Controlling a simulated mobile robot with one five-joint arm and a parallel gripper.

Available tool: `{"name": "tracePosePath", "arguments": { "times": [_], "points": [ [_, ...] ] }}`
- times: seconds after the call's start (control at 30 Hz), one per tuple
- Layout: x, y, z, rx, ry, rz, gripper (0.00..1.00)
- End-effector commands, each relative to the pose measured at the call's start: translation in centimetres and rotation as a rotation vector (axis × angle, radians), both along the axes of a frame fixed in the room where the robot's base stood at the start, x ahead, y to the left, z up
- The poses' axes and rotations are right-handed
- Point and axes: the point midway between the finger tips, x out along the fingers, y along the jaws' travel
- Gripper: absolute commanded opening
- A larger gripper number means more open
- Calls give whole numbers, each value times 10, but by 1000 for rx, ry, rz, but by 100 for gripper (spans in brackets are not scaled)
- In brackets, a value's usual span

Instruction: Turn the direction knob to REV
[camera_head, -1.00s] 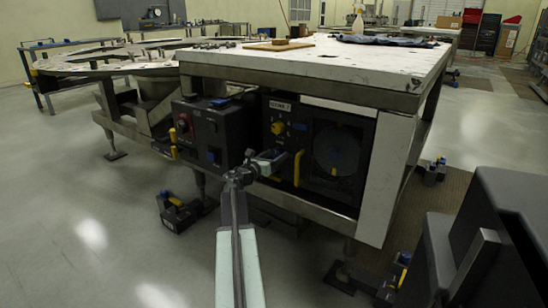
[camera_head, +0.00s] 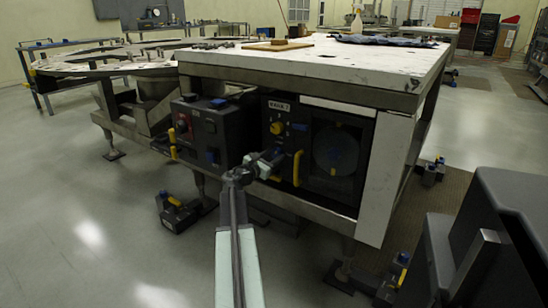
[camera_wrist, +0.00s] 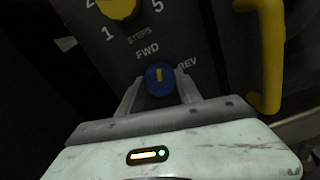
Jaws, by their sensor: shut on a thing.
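The direction knob (camera_wrist: 160,80) is a small round blue knob with a yellow pointer mark, in the middle of the wrist view. Its labels FWD (camera_wrist: 147,51) and REV (camera_wrist: 187,64) stand above it and to its right. The pointer stands upright in the picture, between the two labels and a little off FWD. My gripper (camera_wrist: 161,88) is shut on the knob, with one finger on each side. In the head view my gripper (camera_head: 277,156) reaches the dark panel under the table, and hides the knob there.
A yellow STEPS knob (camera_wrist: 118,8) is just above the direction knob. A yellow handle (camera_wrist: 269,55) sticks out to the right. In the head view a control box (camera_head: 211,130) with a red knob stands left of the panel. The white tabletop (camera_head: 340,62) overhangs it.

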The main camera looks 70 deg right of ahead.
Motion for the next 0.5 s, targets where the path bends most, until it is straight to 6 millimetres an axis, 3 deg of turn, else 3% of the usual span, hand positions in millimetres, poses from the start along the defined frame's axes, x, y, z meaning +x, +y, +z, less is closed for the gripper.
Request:
{"name": "tracePosePath", "arguments": {
  "times": [0.5],
  "points": [
    [2, -2, 1, -124, -470, 6, 1]
  ]
}}
